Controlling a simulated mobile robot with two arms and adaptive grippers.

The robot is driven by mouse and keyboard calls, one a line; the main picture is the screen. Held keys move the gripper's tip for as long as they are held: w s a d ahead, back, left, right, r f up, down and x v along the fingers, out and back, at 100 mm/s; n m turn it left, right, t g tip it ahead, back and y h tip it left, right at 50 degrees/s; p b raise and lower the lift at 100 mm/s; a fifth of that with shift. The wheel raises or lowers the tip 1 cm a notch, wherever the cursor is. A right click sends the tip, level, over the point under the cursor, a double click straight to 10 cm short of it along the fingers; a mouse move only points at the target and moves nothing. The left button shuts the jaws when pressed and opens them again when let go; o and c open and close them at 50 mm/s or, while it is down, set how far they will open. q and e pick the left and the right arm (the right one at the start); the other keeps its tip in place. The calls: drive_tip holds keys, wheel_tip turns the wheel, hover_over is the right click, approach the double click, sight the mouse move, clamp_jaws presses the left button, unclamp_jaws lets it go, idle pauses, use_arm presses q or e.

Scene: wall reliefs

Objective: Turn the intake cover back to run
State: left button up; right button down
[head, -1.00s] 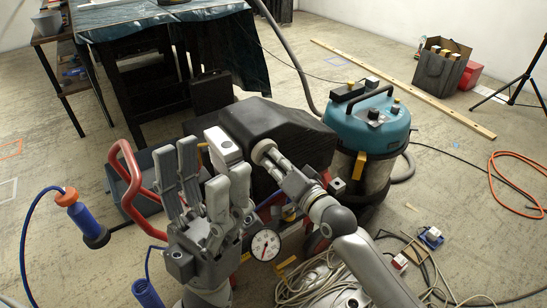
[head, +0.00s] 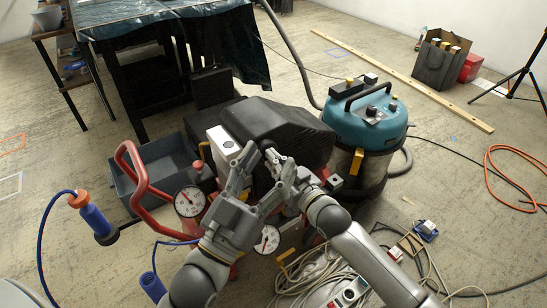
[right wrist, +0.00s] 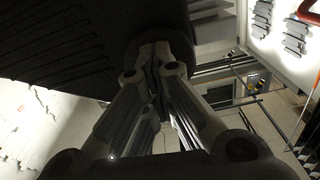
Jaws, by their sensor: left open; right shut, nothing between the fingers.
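A black ribbed housing (head: 275,122) sits on the machine at the centre. In the right wrist view a dark round part (right wrist: 152,25) stands out from it; I take this to be the intake cover. Its markings and turn position are not visible. My right gripper (head: 269,152) is shut with nothing in it. In the right wrist view its fingertips (right wrist: 155,66) are at the round part's lower edge; I cannot tell if they touch. My left gripper (head: 262,163) is open, its fingers overlapping the right gripper in the head view and hiding the housing's front.
A red handle (head: 137,195) and a pressure gauge (head: 190,201) stand left of the left gripper. A teal vacuum (head: 366,122) stands close on the right. A grey crate (head: 122,181) lies behind the handle. Coiled cables (head: 312,277) lie on the floor in front.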

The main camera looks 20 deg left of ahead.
use_arm(q)
drive_tip(key=shift+w+f+g+y, duration=0.2)
drive_tip(key=shift+f+g, duration=0.1)
drive_tip(key=shift+f, duration=0.3)
drive_tip(key=shift+w+f+g+y, duration=0.2)
drive_tip(key=shift+f+g, duration=0.1)
drive_tip(key=shift+f, duration=0.25)
use_arm(e)
drive_tip(key=shift+d+f+n, duration=0.1)
drive_tip(key=shift+f+n, duration=0.15)
drive_tip(key=shift+n, duration=0.25)
